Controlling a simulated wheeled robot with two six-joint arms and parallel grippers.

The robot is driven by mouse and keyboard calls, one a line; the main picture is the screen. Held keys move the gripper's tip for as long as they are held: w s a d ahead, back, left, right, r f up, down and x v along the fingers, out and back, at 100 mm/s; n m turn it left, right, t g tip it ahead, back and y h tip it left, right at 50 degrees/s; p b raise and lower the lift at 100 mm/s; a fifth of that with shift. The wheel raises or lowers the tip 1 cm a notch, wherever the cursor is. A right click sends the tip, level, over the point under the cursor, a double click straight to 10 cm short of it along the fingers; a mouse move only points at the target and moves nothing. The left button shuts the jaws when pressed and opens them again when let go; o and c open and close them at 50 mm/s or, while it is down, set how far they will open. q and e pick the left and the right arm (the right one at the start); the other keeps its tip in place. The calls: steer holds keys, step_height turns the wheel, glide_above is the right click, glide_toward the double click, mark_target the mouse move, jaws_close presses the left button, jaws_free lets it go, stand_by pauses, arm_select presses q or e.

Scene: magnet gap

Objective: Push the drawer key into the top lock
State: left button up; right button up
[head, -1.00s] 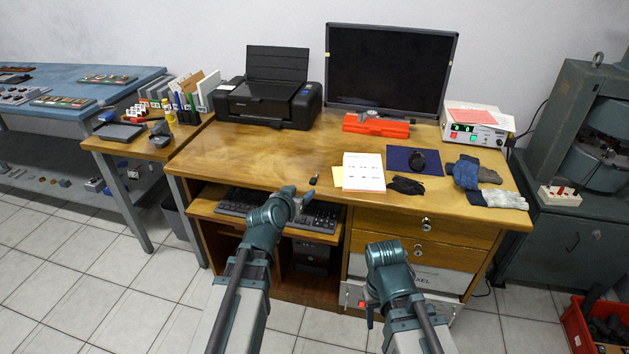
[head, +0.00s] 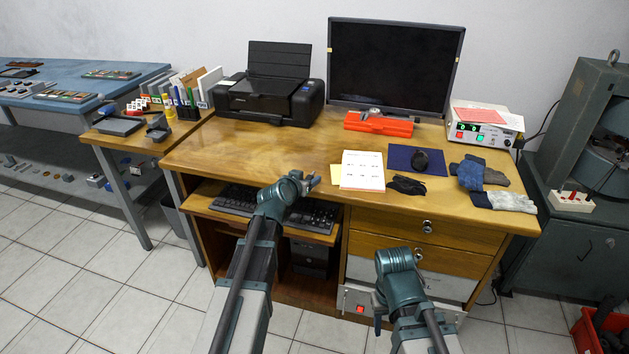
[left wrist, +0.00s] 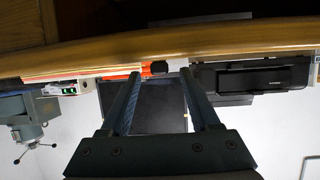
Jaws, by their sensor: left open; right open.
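In the head view my left gripper (head: 313,180) is open over the desk's front edge and covers the key. The top lock (head: 427,227) is a round metal lock on the upper drawer, right of that gripper. My right gripper (head: 379,312) is open, low in front of the drawers; its fingers are mostly hidden.
A second lock (head: 419,254) sits on the drawer below. A keyboard (head: 236,199) lies on the pull-out shelf. The desk's middle is clear.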

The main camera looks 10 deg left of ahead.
arm_select(q)
steer(key=shift+w+f, duration=0.2)
steer(key=shift+w, duration=0.3)
steer(key=shift+s, duration=0.1)
steer(key=shift+c, duration=0.7)
jaws_close()
steer(key=shift+r, duration=0.15)
